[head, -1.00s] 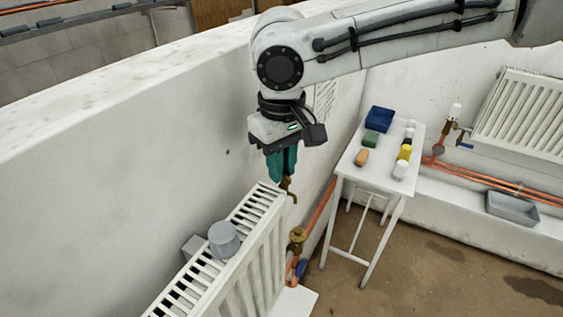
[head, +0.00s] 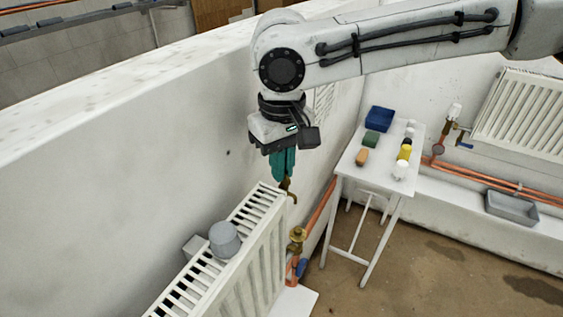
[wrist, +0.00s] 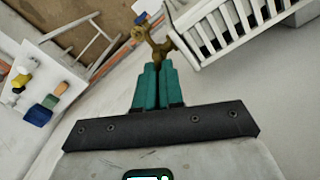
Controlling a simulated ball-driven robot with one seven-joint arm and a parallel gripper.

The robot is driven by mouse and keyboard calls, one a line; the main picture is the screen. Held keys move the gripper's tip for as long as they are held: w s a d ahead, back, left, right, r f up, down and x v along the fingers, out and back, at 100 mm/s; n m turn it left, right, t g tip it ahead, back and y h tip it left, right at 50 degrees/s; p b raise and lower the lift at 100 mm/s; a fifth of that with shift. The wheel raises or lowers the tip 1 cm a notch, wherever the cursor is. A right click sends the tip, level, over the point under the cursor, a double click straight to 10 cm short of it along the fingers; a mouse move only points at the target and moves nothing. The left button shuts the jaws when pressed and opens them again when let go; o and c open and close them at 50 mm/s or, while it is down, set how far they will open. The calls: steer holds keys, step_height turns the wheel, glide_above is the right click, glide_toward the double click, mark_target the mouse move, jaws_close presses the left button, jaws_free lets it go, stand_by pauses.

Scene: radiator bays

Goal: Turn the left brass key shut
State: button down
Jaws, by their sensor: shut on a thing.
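The brass key (head: 291,194) is at the upper end corner of the near white radiator (head: 262,240). My gripper (head: 286,180) points down with its teal fingers shut on the key's top; the fingers hide part of it. In the wrist view the fingers (wrist: 159,66) are close together, with brass showing just beyond their tips. I cannot tell the key's exact angle. Lower down, a brass valve (head: 297,236) sits on the copper pipe, with a blue part (head: 301,267) below it.
A grey cap (head: 224,239) stands on the near radiator. Another radiator (head: 522,115) and a grey bin (head: 511,208) are at the right. Open floor lies in front of the table.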

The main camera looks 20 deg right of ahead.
steer(key=m+p, duration=0.2)
steer(key=m, duration=0.4)
steer(key=shift+d+r, duration=0.1)
steer(key=shift+r, duration=0.05)
steer(key=m+p, duration=0.3)
steer(key=shift+s+m, duration=0.1)
steer(key=shift+m, duration=0.2)
steer(key=shift+d+m+p, duration=0.15)
steer(key=shift+m+p, duration=0.9)
steer(key=shift+m, duration=0.35)
steer(key=c, duration=1.5)
jaws_free()
steer(key=shift+c, duration=0.2)
